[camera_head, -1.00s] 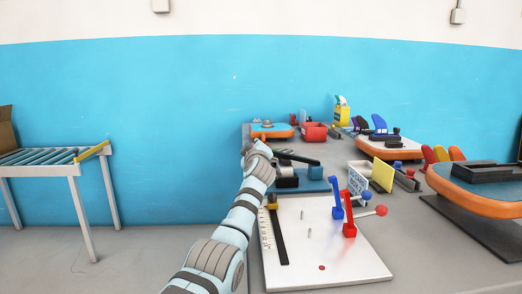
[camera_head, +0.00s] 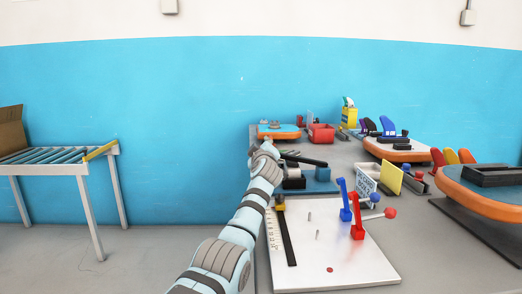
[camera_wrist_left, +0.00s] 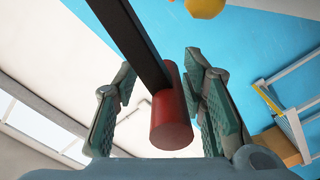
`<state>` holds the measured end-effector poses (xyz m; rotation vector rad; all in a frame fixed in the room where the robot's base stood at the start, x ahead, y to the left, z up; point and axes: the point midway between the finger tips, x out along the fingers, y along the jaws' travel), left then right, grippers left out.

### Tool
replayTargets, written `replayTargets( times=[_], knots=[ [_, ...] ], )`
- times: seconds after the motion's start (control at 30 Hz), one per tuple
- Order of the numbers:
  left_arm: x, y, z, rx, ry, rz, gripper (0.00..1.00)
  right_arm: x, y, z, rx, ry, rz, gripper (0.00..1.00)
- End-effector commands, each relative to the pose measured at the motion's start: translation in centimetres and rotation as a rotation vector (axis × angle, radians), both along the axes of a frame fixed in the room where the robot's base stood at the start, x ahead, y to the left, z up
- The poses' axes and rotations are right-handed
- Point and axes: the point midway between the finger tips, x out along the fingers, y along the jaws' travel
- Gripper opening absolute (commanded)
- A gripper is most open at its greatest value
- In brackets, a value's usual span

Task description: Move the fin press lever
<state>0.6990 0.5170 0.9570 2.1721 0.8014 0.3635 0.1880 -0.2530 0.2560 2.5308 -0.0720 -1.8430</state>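The fin press (camera_head: 318,186) is a blue-based device at the back of the table, with a black lever (camera_head: 306,160) over it. In the left wrist view the lever shows as a black bar (camera_wrist_left: 133,38) ending in a red cylindrical grip (camera_wrist_left: 171,122). My left gripper (camera_head: 266,147) is at the lever's left end. In the left wrist view its open fingers (camera_wrist_left: 160,108) stand on either side of the red grip, with a gap visible on the left. Whether the right finger touches it is unclear. My right gripper is not in view.
A white board (camera_head: 340,265) with red and blue clamps (camera_head: 357,216) lies in front. A red bin (camera_head: 321,134), an orange-edged board (camera_head: 277,132) and a yellow box (camera_head: 349,117) stand behind. More boards (camera_head: 490,188) are at right. A roller stand (camera_head: 60,168) is at left.

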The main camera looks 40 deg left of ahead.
Motion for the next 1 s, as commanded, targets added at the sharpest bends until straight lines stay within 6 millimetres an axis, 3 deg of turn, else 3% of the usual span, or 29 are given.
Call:
replayTargets(
  times=[0.4,1.0],
  knots=[
    [0.0,0.1,8.9,0.000,-0.001,0.001,0.38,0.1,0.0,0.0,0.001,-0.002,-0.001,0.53],
    [-0.1,0.1,9.6,0.000,0.000,0.001,0.38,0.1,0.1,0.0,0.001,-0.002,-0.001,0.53]
  ],
)
